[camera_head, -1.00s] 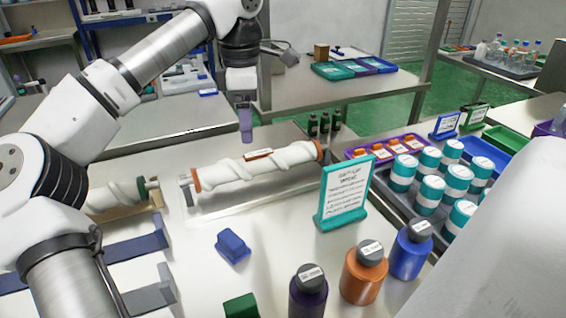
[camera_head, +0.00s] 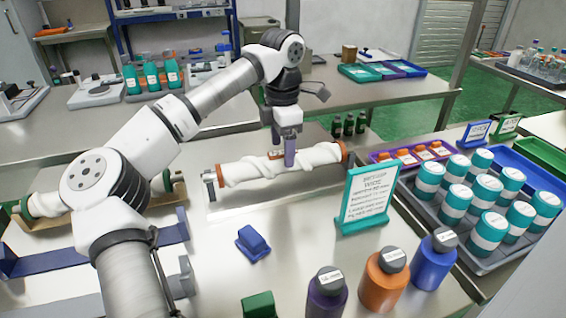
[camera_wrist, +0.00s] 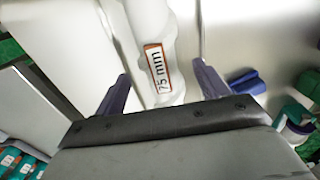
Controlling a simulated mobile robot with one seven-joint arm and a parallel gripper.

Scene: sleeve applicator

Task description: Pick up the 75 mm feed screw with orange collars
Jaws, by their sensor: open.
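My gripper (camera_head: 283,148) is at the middle of this screw, with one purple finger on the near side and the other mostly hidden behind. In the wrist view my gripper (camera_wrist: 162,88) is open, with gaps between both fingers and the screw. I cannot tell exactly how deep the fingertips reach.
Another white screw with green collars (camera_head: 48,205) lies at the left, partly behind my arm. A teal sign (camera_head: 366,198) stands right of the tray. Several bottles, including an orange one (camera_head: 384,283), stand in front. Small dark bottles (camera_head: 348,125) stand behind the right end.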

